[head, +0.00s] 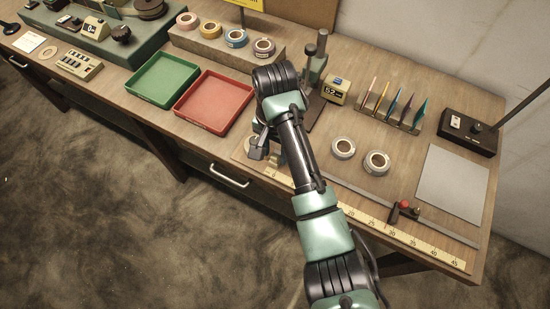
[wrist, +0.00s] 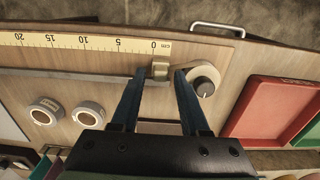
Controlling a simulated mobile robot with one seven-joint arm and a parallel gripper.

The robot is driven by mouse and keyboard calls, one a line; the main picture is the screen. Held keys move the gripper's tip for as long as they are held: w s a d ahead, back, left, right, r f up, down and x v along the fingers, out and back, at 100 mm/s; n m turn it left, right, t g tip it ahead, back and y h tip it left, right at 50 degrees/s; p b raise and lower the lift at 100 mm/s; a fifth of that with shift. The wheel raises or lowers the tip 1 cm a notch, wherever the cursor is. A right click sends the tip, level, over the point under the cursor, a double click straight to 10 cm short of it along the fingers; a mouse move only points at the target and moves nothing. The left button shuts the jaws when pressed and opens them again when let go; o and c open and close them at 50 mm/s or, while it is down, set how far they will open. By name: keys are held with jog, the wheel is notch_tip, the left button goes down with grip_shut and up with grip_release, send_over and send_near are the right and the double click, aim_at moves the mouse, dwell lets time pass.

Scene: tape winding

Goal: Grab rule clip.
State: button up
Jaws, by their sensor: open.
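A small metal clip (wrist: 160,68), which I take as the rule clip, sits at the zero end of the yellow rule (wrist: 85,43) in the wrist view. My gripper (wrist: 160,76) is open, with its two dark fingertips on either side of the clip in the picture. I cannot tell whether a finger touches it. In the head view my gripper (head: 261,143) is low over the front of the bench, and my arm hides much of that area. The rule (head: 430,247) runs right along the front edge.
A red-knobbed slider (head: 404,211) sits on the rail beside the rule. A round dark knob (wrist: 206,87) on a pale disc stands close to the right finger. Two tape rolls (head: 343,148) (head: 377,162) lie behind the rail. Red (head: 214,127) and green (head: 163,101) trays are to the left.

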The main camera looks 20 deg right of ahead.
aim_at(274, 162)
jog(key=shift+f, duration=1.3)
grip_shut()
jog(key=shift+r, duration=0.15)
